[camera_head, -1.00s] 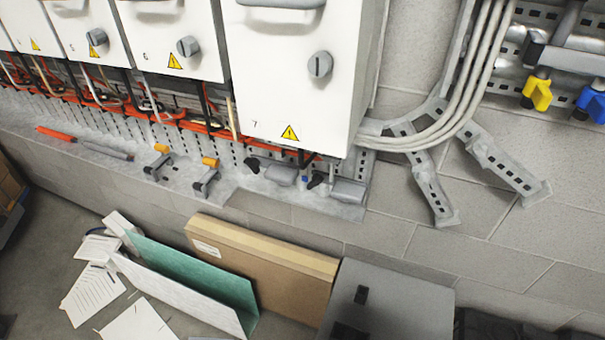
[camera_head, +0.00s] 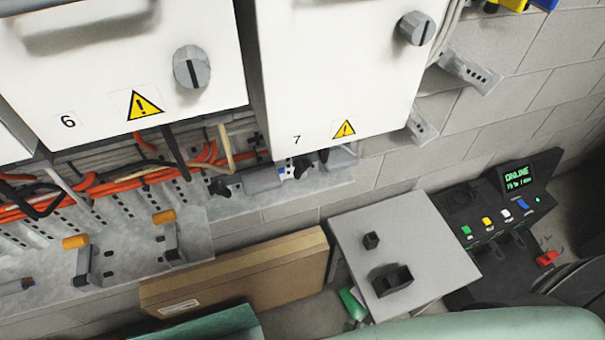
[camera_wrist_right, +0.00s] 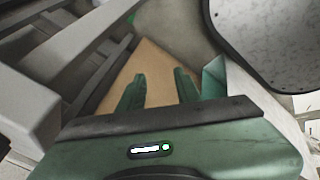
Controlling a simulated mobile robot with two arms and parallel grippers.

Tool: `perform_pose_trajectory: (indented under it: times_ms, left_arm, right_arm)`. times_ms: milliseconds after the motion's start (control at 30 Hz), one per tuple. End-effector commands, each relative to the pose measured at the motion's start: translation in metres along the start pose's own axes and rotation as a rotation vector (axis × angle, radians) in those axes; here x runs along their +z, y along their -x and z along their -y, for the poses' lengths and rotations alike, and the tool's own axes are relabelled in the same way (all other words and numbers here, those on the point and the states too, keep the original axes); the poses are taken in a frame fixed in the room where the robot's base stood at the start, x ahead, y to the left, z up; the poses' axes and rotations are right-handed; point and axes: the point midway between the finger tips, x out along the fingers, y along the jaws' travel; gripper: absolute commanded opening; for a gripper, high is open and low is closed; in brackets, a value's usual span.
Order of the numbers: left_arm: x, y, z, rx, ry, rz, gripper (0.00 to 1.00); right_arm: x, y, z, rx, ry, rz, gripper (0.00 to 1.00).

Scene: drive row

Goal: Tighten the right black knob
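Two small black knobs sit on the grey ledge under cabinet 7 in the head view. The right black knob (camera_head: 302,167) is close under the cabinet's lower edge and partly hidden. The left black knob (camera_head: 220,187) lies to its left. My right gripper (camera_wrist_right: 158,88) shows in the right wrist view with its two green fingers apart and nothing between them. It points down over brown cardboard, and no knob shows in that view. My left gripper is not in view.
White cabinets with grey rotary switches (camera_head: 191,67) hang above the ledge. Orange-handled clamps (camera_head: 75,242) stand at its left. Below are a cardboard box (camera_head: 240,272) and a grey box (camera_head: 395,240). A console (camera_head: 500,215) with coloured buttons stands at the right.

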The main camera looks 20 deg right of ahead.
Motion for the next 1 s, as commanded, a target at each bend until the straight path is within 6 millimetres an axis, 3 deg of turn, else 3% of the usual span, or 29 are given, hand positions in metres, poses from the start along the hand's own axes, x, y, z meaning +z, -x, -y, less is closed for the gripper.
perform_pose_trajectory:
  times_ms: [33, 167, 300, 400, 500, 600, 700, 833, 1000]
  left_arm:
    - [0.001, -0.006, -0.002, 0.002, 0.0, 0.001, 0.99]
    - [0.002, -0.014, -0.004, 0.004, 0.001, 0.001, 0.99]
    - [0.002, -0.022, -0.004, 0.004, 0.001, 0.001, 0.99]
    - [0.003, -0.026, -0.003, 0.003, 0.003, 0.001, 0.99]
    - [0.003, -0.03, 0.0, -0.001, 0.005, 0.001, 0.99]
    - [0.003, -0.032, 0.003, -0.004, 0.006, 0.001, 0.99]
    - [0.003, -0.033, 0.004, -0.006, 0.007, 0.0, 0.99]
    - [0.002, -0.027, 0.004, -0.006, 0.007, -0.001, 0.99]
    - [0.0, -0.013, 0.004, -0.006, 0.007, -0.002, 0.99]
  right_arm:
    - [-0.033, 0.005, -0.021, 0.062, 0.129, -0.064, 0.34]
    - [-0.121, 0.043, -0.081, 0.288, 0.519, -0.188, 0.34]
    - [-0.205, 0.118, -0.145, 0.602, 0.906, -0.223, 0.34]
    - [-0.248, 0.182, -0.183, 0.829, 1.129, -0.177, 0.34]
    - [-0.276, 0.241, -0.211, 1.02, 1.289, -0.096, 0.34]
    - [-0.29, 0.286, -0.229, 1.153, 1.392, -0.012, 0.34]
    - [-0.298, 0.314, -0.239, 1.231, 1.446, 0.048, 0.34]
    - [-0.306, 0.325, -0.248, 1.265, 1.471, 0.077, 0.34]
    - [-0.323, 0.317, -0.265, 1.266, 1.47, 0.077, 0.34]
